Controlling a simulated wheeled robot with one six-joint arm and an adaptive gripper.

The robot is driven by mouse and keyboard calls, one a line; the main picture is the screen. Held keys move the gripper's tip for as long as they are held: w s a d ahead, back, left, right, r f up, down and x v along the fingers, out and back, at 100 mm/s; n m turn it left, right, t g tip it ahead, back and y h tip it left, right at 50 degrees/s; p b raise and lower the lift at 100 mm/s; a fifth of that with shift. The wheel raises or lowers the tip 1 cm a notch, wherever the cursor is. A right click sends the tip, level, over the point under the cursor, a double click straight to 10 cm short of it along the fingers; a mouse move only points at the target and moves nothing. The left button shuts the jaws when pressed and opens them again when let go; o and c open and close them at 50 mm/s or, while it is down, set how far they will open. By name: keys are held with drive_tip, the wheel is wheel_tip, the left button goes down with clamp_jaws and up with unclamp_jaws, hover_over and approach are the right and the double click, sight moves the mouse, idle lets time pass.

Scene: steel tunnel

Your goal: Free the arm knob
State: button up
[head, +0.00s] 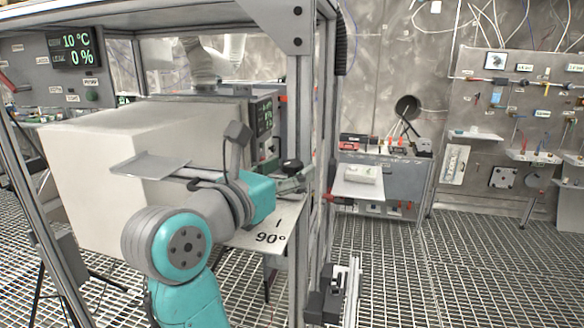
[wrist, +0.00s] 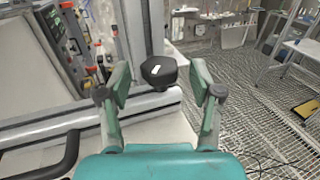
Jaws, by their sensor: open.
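The arm knob (wrist: 158,72) is a black, rounded knob with a small white mark on top, seen in the wrist view just ahead of my gripper. My gripper (wrist: 161,82) is open, with one finger to each side of the knob in the picture; I see no contact. In the head view the black knob (head: 292,165) sits by the frame post, close to my gripper (head: 288,184). A grey metal arm or rail (wrist: 75,120) runs beneath the knob in the wrist view. The knob's underside is hidden.
A large white box (head: 90,170) stands left of my arm inside a metal frame (head: 303,110). A plate marked 90° (head: 268,238) lies below my gripper. A grey bench (head: 380,178) and a tool wall (head: 515,110) stand behind. The grated floor (head: 430,265) is clear at right.

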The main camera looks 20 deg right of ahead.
drive_tip(key=shift+x, duration=0.8)
drive_tip(key=shift+c, duration=0.2)
drive_tip(key=c, duration=1.1)
drive_tip(key=shift+n+t+y, duration=0.3)
drive_tip(key=n+t+y, duration=0.4)
drive_tip(key=shift+d+y, duration=0.1)
drive_tip(key=shift+y, duration=0.2)
drive_tip(key=shift+n+t+y, duration=1.1)
drive_tip(key=shift+n+y, duration=0.4)
drive_tip(key=shift+y, duration=0.7)
